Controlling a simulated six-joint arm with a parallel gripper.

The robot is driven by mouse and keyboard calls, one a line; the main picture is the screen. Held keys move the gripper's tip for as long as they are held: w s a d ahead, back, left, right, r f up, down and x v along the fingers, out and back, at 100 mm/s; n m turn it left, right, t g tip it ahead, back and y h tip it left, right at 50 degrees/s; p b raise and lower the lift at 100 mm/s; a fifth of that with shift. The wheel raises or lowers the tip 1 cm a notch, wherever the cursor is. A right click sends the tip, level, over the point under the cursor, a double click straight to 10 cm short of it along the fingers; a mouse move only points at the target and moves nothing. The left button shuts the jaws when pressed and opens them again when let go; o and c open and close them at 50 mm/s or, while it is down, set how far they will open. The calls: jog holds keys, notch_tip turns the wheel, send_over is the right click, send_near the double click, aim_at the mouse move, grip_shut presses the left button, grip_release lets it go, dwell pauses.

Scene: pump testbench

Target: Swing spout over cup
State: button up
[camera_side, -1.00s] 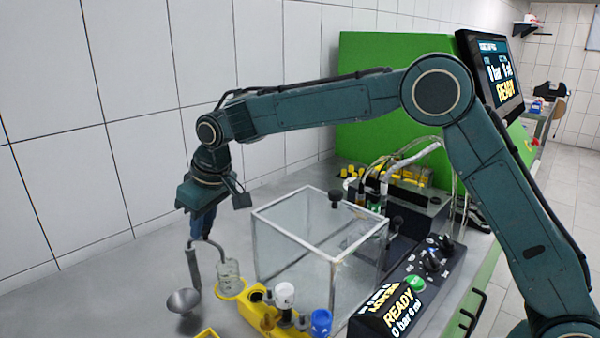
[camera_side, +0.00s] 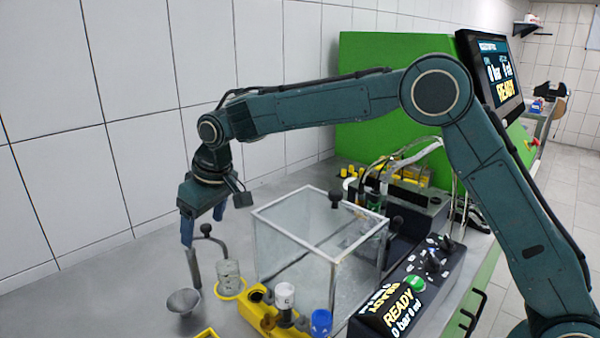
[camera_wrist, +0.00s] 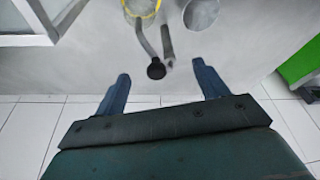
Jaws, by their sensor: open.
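The spout (camera_side: 216,240) is a thin curved grey tube with a black knob on top of an upright grey post (camera_side: 194,270). Its free end reaches the clear glass cup (camera_side: 228,274), and in the side view it appears to lie over the cup's mouth. In the wrist view the spout (camera_wrist: 146,40) runs from the knob (camera_wrist: 156,69) towards the cup (camera_wrist: 140,7), which is cut off by the frame edge. My gripper (camera_side: 215,223) is open and empty above the post. In the wrist view its fingertips (camera_wrist: 160,70) stand apart on either side of the knob, not touching it.
A grey funnel-shaped bowl (camera_side: 183,302) stands beside the post. A yellow ring (camera_side: 231,294) surrounds the cup's base. A clear box (camera_side: 305,245) and a yellow fixture (camera_side: 262,316) stand to the right. The tiled wall (camera_side: 120,110) is behind; the bench at left is clear.

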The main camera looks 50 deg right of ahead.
jog(key=shift+r, duration=0.15)
jog(key=shift+r, duration=2.8)
jog(key=shift+r, duration=0.1)
jog(key=shift+s+d+r, duration=0.15)
jog(key=shift+d, duration=0.05)
jog(key=s+d+r+m+t, duration=0.1)
jog(key=s+d+r, duration=0.3)
jog(key=s+d, duration=0.4)
jog(key=s+d+r+m, duration=0.1)
jog(key=s+d+r, duration=0.4)
jog(key=s, duration=0.5)
jog(key=s+d+f, duration=0.2)
jog(key=s+f, duration=0.1)
jog(key=s, duration=0.3)
jog(key=s+d+f+m, duration=0.1)
jog(key=s+d+f, duration=0.1)
jog(key=s, duration=0.5)
jog(key=s+d+f+t+h, duration=0.1)
jog(key=s+d+f, duration=0.2)
jog(key=s, duration=0.3)
jog(key=shift+s+d+f+m, duration=0.25)
jog(key=shift+s+f+m, duration=0.05)
jog(key=shift+f+m, duration=0.1)
